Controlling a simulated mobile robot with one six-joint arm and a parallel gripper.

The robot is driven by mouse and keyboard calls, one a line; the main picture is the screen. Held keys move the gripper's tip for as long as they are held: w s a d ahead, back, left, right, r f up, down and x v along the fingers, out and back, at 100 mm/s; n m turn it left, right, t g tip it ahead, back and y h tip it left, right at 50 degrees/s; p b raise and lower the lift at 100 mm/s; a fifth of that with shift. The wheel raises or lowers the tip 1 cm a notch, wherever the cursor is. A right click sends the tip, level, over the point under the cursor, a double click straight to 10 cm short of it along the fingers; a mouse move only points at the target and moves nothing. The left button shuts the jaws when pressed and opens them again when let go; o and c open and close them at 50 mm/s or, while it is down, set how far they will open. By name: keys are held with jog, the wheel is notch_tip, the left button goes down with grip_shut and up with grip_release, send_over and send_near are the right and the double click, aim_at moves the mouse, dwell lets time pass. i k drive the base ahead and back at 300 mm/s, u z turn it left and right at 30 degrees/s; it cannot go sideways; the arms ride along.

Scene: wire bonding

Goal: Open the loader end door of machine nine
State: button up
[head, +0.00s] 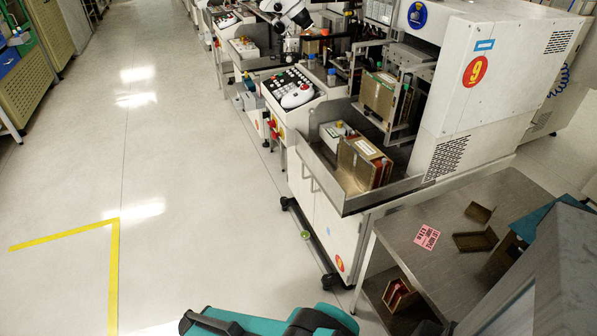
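Machine nine (500,65) is a large white machine at the upper right, marked with an orange-red round "9" label (475,72). At its near end a metal tray (395,192) holds a brown and gold magazine (362,165) and a small white box. Another magazine (380,95) stands upright on the machine behind it. White cabinet panels (325,215) with a handle sit below the tray and look shut. I cannot tell which panel is the loader end door. My gripper is not in view; teal and black parts at the bottom edge seem mine.
A grey metal table (460,275) stands close to the machine's near end, with a pink label (427,236) and small brown trays (474,241). A yellow floor line (114,265) lies at the left. The pale aisle floor (170,150) is clear.

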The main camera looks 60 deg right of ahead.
aim_at(298, 178)
jog(key=z, duration=0.15)
jog(key=i, duration=0.9)
jog(key=u, duration=0.1)
